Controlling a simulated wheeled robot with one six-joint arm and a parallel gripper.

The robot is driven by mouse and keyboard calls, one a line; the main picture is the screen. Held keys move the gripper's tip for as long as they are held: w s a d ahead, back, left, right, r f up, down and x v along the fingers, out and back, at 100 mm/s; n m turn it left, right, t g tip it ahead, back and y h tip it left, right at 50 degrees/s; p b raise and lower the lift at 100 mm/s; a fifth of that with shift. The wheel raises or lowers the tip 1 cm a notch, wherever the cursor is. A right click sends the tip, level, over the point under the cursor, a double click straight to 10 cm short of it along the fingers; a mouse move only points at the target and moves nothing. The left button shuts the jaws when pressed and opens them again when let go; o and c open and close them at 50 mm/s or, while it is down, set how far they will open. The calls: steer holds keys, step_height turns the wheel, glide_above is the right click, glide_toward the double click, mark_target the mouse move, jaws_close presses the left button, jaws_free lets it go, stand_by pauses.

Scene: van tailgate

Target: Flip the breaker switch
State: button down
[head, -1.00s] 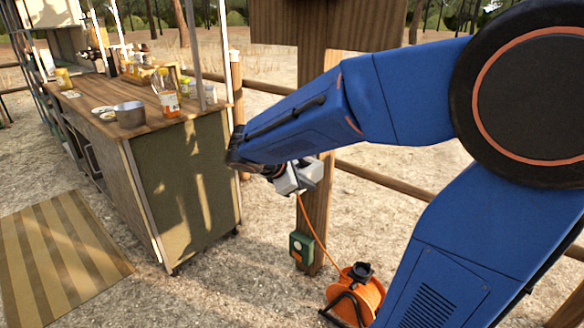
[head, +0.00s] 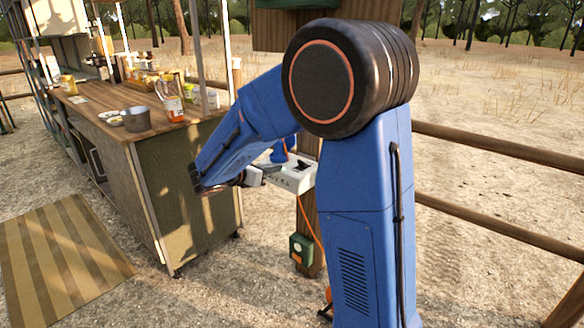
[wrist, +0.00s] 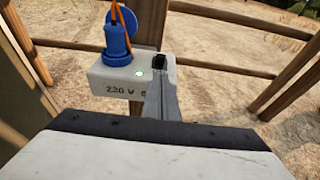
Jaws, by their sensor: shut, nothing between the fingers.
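A pale grey power box marked "230 V" (wrist: 115,82) is fixed at a wooden post; it also shows in the head view (head: 298,180). The black breaker switch (wrist: 159,62) stands on its top at the right. A small green light glows on the box. A blue plug (wrist: 117,42) with an orange cable sits in the box beside an open blue lid. My gripper (wrist: 161,76) is shut and empty, its fingertips right at the switch on the near side. I cannot tell whether they touch it. The head view shows my gripper (head: 256,177) at the box's left side.
A wooden counter (head: 190,185) with a pot and bottles stands at the left. A green box (head: 301,250) is low on the post. Fence rails (head: 500,150) run behind at the right. A striped mat (head: 65,250) lies on the gravel.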

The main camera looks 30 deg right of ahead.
mark_target(299, 162)
steer(key=shift+d, duration=0.1)
steer(key=x, duration=1)
steer(key=shift+d+r+y, duration=0.15)
steer(key=shift+r+y, duration=0.2)
steer(key=shift+y, duration=0.25)
stand_by(0.5)
steer(key=shift+w+d+r+g+y, duration=0.15)
steer(key=shift+d+r+g+y, duration=0.2)
steer(key=shift+y, duration=0.35)
steer(key=shift+w+d+r+g+y, duration=0.1)
steer(key=shift+d+r+g+y, duration=0.25)
steer(key=shift+y, duration=0.35)
steer(key=y, duration=0.1)
steer(key=d+g+y, duration=0.1)
steer(key=r+y, duration=0.1)
steer(key=y, duration=0.1)
steer(key=shift+w+d+g, duration=0.3)
steer(key=shift+w+d, duration=0.1)
steer(key=shift+a, duration=0.1)
steer(key=shift+r, duration=0.2)
